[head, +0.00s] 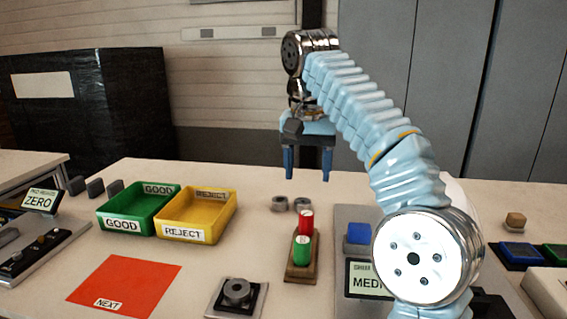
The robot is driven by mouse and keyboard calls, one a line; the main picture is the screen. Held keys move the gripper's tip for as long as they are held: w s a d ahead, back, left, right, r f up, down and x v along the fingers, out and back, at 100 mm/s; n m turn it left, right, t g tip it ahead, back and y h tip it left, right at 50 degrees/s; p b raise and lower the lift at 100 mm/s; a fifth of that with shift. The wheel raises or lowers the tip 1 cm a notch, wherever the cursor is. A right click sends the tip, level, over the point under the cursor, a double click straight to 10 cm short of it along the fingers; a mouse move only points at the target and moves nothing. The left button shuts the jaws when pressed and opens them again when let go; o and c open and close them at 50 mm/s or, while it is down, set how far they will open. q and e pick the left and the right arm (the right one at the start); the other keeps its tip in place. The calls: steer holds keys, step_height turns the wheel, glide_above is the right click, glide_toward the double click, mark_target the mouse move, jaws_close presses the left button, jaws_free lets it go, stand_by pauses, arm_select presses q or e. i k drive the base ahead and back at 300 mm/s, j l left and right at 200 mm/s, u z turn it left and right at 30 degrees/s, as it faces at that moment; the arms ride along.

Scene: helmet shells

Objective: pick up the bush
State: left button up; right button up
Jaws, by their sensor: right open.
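A grey ring-shaped part that looks like a bush (237,291) sits upright on a dark square plate at the front middle of the table. Two smaller grey ring-like pieces, a left one (279,203) and a right one (302,204), stand farther back; I cannot tell which of these the task means. My right gripper (307,174) is open and empty, its blue fingers pointing down. It hangs above the back of the table, higher than the two small pieces in the picture. My left gripper is not in view.
A green GOOD tray (112,212) and a yellow REJECT tray (222,220) stand at the left, behind a red NEXT mat (125,285). A holder with a red (306,221) and a green cylinder (302,246) stands in the middle. My right arm hides part of the right side.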

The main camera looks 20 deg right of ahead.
mark_target(237, 291)
steer(key=k+j, duration=1.15)
steer(key=k, duration=0.15)
